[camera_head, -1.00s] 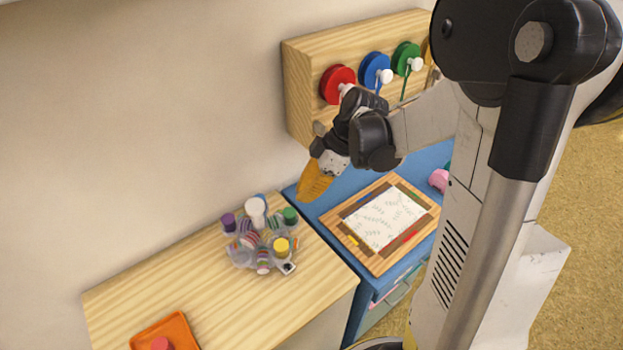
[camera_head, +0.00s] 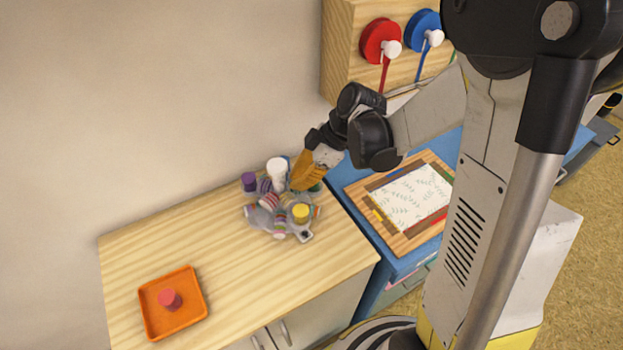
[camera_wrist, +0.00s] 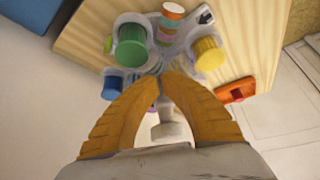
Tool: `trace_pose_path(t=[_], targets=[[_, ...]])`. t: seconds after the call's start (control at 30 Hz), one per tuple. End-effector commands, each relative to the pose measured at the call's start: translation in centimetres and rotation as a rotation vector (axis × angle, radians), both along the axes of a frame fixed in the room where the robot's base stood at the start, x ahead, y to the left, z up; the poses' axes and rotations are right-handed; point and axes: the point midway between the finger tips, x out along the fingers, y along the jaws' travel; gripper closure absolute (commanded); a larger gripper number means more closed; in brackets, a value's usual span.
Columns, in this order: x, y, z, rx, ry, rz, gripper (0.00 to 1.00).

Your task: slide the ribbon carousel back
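The ribbon carousel (camera_head: 262,217) is a grey, partly clear rack holding several coloured cups and striped ribbon rolls, with a white knob (camera_head: 277,170) at its centre. It stands at the right back of the wooden counter, near the wall. My gripper (camera_head: 299,184) has orange fingers and is over the carousel's right back side, partly hiding the green cup. In the wrist view the fingertips (camera_wrist: 161,82) meet or almost meet, with nothing seen held. The green cup (camera_wrist: 131,46) and yellow cup (camera_wrist: 208,53) lie beyond them. The white knob shows between the fingers. Contact with the carousel cannot be told.
An orange tray (camera_head: 190,318) with a red piece sits at the counter's front left. A blue cabinet (camera_head: 352,190) with a framed patterned sheet (camera_head: 410,198) stands right of the counter. Above it is a wooden wall box with coloured reels (camera_head: 380,41). The counter's middle is clear.

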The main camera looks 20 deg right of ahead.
Motion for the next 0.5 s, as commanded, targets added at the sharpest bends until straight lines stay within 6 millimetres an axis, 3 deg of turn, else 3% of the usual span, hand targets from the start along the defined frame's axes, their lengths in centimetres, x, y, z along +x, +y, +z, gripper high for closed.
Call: trace_pose_path(t=[0.5], targets=[[0.3,1.11,0.07,0.0,-0.001,-0.001,1.0]])
